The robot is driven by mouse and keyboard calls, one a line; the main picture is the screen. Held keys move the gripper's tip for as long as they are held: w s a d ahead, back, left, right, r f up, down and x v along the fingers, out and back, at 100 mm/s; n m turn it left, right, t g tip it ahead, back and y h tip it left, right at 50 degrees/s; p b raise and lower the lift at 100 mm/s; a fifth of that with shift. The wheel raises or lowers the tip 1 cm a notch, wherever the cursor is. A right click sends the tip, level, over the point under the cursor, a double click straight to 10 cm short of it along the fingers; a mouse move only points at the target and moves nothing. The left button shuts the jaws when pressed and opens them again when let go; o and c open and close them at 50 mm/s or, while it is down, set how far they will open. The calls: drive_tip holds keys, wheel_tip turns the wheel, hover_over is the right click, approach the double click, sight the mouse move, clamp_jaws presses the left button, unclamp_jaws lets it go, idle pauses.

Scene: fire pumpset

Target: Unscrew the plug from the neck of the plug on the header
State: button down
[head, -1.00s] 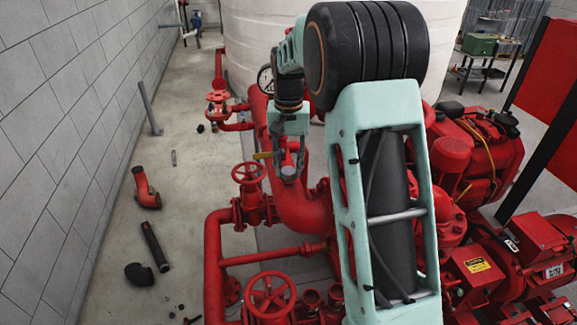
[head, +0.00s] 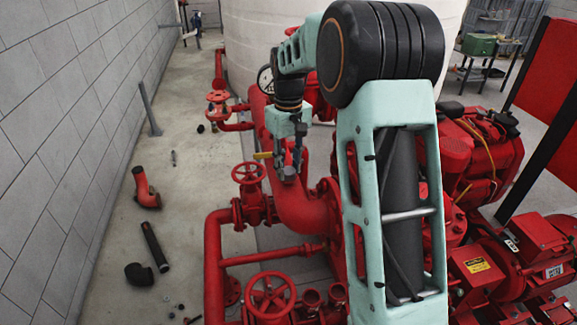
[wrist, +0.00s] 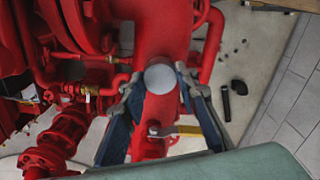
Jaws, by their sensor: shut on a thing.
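The header is the large red pipe (head: 301,208) in the middle of the head view, and it also shows in the wrist view (wrist: 162,32). The plug (wrist: 161,79) shows in the wrist view as a round grey disc in front of the red pipe. My gripper (head: 289,172) is at the upper side of the header's bend in the head view. In the wrist view my gripper (wrist: 160,88) has a finger on each side of the plug and is shut on it. The plug's neck is hidden, so I cannot tell how far the plug sits in it.
A yellow-handled valve (wrist: 178,130) is close beside my fingers. Red handwheels (head: 249,173) and pipes stand to the left and below. Loose pipe pieces (head: 154,246) lie on the floor by the grey wall. A white tank (head: 262,40) stands behind.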

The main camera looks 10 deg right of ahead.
drive_tip(key=shift+n, duration=0.4)
drive_tip(key=n, duration=0.4)
idle(0.4)
drive_tip(key=shift+n, duration=2.4)
drive_tip(key=n, duration=0.3)
drive_tip(key=shift+r, duration=2.55)
